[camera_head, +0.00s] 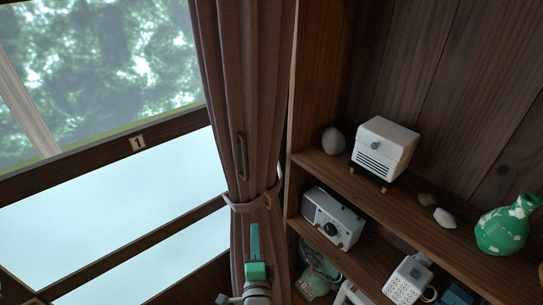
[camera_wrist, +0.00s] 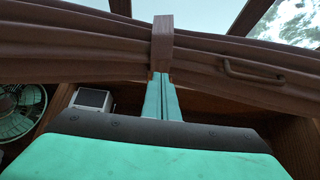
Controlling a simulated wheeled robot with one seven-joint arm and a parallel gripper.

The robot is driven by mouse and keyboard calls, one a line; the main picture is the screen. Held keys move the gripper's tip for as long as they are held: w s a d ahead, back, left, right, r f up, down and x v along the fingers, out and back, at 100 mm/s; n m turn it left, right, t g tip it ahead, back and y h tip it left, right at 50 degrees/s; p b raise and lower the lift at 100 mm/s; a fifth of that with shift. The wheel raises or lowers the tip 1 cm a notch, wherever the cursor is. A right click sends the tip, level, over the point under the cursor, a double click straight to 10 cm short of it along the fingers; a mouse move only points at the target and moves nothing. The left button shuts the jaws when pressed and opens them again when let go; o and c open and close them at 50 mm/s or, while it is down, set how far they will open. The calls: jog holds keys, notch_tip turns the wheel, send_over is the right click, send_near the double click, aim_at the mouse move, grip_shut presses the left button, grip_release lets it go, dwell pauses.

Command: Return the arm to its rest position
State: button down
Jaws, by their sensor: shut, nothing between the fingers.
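My gripper (camera_head: 254,228) is a green two-finger gripper at the bottom centre of the head view, in front of the brown curtain (camera_head: 245,90). Its fingers are together, with nothing seen between them. In the wrist view my gripper (camera_wrist: 161,78) points toward the curtain (camera_wrist: 90,45) and its tie band (camera_wrist: 163,35). The fingertips overlap the lower end of the band in that view; I cannot tell whether they touch it. Most of the arm is out of view.
A green fan (camera_head: 318,265) sits low beside the gripper. A window (camera_head: 110,220) is on the left.

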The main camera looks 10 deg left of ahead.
jog(key=s+d+f+n+h, duration=0.1)
jog(key=s+d+f+n, duration=0.15)
jog(key=s, duration=0.35)
jog(key=s+d+f+n+g, duration=0.1)
jog(key=s+f+n, duration=0.1)
jog(key=s+f, duration=0.3)
jog(key=s+d+f+n+h, duration=0.1)
jog(key=s+d+f+n, duration=0.1)
jog(key=s, duration=0.5)
jog(key=s+d+n, duration=0.2)
jog(key=s+n, duration=0.2)
jog(key=s, duration=0.5)
jog(key=s+d+n+g+h, duration=0.1)
jog(key=s+d+n, duration=0.2)
jog(key=s, duration=0.6)
jog(key=shift+r+n, duration=0.25)
jog(key=shift+n, duration=0.9)
